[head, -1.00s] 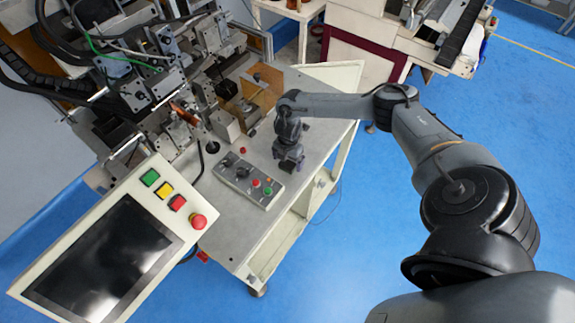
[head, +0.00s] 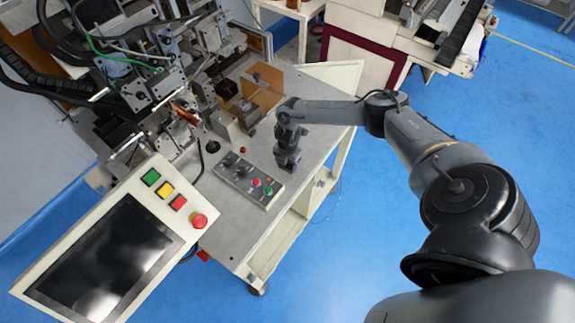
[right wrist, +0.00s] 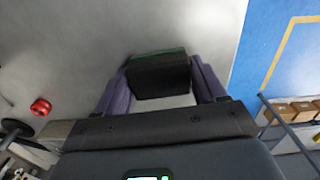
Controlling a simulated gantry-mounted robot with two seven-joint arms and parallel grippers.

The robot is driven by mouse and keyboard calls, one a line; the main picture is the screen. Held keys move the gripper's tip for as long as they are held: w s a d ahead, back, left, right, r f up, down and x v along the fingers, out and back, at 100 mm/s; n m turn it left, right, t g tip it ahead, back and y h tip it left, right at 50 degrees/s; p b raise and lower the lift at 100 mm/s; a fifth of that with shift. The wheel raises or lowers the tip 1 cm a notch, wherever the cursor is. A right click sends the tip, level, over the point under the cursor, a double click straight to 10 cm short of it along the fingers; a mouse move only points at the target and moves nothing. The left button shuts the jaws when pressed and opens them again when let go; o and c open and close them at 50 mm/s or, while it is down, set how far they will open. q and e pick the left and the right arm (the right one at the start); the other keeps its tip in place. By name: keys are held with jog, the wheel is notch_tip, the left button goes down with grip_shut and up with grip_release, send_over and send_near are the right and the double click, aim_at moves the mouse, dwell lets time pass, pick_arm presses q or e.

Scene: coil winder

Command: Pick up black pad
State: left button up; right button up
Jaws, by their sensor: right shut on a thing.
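The black pad (right wrist: 160,75) shows in the right wrist view as a dark block with a greenish far edge. It sits between the two purple-grey fingers of my right gripper (right wrist: 162,88), which is shut on it. In the head view my right gripper (head: 287,162) points down over the grey table top, just right of the control box; the pad is not distinguishable there. I cannot tell whether the pad touches the table. My left gripper is not in view.
A control box (head: 250,181) with buttons lies close left of my right gripper. The coil winder (head: 150,85) and an upright orange-brown plate (head: 262,88) stand behind. A screen panel (head: 105,255) is at front left. The table's right edge (head: 322,172) is near.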

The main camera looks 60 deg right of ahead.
aim_at(288, 164)
jog(key=shift+r, duration=0.1)
jog(key=shift+r, duration=0.35)
notch_tip(288, 164, up, 3)
jog(key=shift+s+r+b, duration=0.15)
jog(key=shift+r+b, duration=0.05)
jog(key=shift+b, duration=0.15)
jog(key=s+r+b, duration=0.1)
jog(key=s+r, duration=0.5)
jog(key=s, duration=0.5)
jog(key=shift+s+a+r, duration=0.15)
jog(key=shift+a+r, duration=0.05)
jog(key=shift+r, duration=0.15)
